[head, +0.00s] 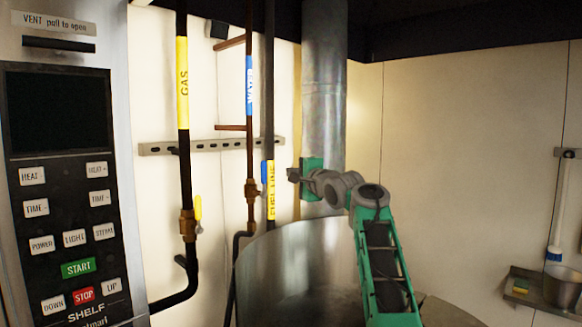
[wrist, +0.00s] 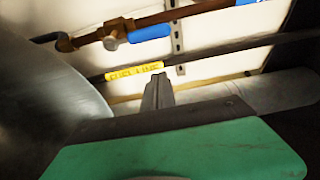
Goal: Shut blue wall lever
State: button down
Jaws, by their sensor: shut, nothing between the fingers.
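The blue wall lever (head: 264,172) stands upright beside the copper water pipe (head: 250,150), above its brass valve (head: 251,190). In the wrist view the lever (wrist: 150,31) lies roughly along the pipe, joined to the brass valve (wrist: 115,35). My gripper (head: 292,174) is shut and empty, to the right of the lever in the head view. In the wrist view its closed fingertips (wrist: 157,82) are below the lever, by the yellow-labelled fuel line, and apart from the lever.
The dark fuel line (head: 270,120) with its yellow label (head: 271,192) runs just right of the lever. A yellow gas lever (head: 198,210) is to the left. A large metal kettle (head: 290,262) stands below my arm. A wide metal duct (head: 323,110) rises behind my gripper.

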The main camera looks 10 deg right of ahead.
aim_at(264, 180)
jog(key=w+a+p, duration=0.4)
jog(key=a+p, duration=0.1)
jog(key=p, duration=0.1)
dwell(0.6)
